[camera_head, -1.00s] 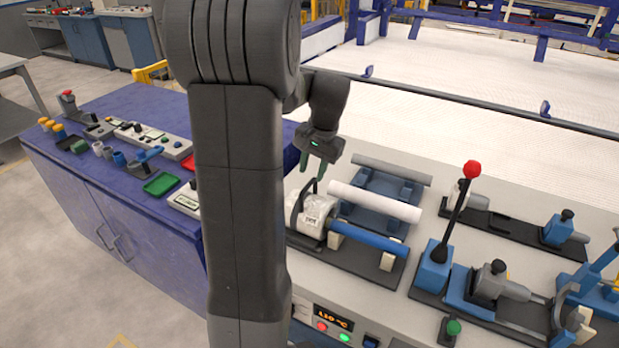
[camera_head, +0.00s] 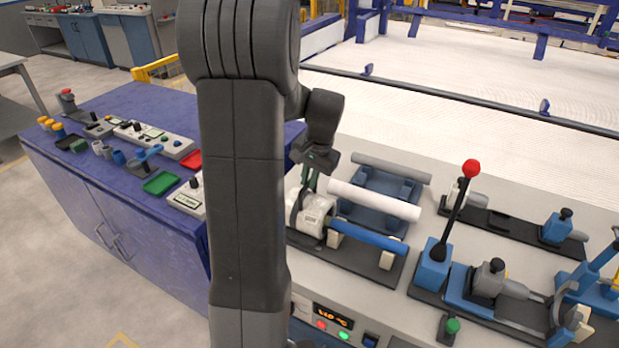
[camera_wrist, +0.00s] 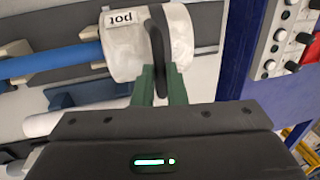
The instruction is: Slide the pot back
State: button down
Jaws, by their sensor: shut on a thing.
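The pot (camera_head: 316,212) is a whitish, stained cylinder with a label and a dark handle. It sits at the left end of a blue rod (camera_head: 368,237) on a dark base plate. In the wrist view the pot (camera_wrist: 120,45) shows its "pot" label upside down, and the dark handle (camera_wrist: 155,40) stands between my green fingertips. My gripper (camera_head: 308,185) is shut on this handle from above. In the wrist view my gripper (camera_wrist: 162,85) covers the lower part of the handle.
A white pipe (camera_head: 374,200) and a grey pipe (camera_head: 392,168) lie on blue supports behind the rod. A lever with a red knob (camera_head: 471,167) stands to the right. A display (camera_head: 332,314) with buttons is on the front. The purple bench (camera_head: 110,190) is at left.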

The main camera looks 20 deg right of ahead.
jog(key=w+a+p, duration=0.1)
jog(key=w+a, duration=0.5)
jog(key=w, duration=0.1)
jog(key=shift+w+a, duration=0.35)
jog(key=shift+a, duration=0.05)
jog(key=shift+r, duration=0.1)
jog(key=c, duration=1.5)
grip_release()
jog(key=shift+w+a, duration=0.15)
jog(key=r, duration=0.4)
jog(key=s+d+r, duration=0.1)
jog(key=r, duration=0.4)
jog(key=s+d+r, duration=0.1)
jog(key=r, duration=0.3)
jog(key=shift+s+r+b, duration=0.1)
jog(key=shift+r+b, duration=0.1)
jog(key=shift+b, duration=0.2)
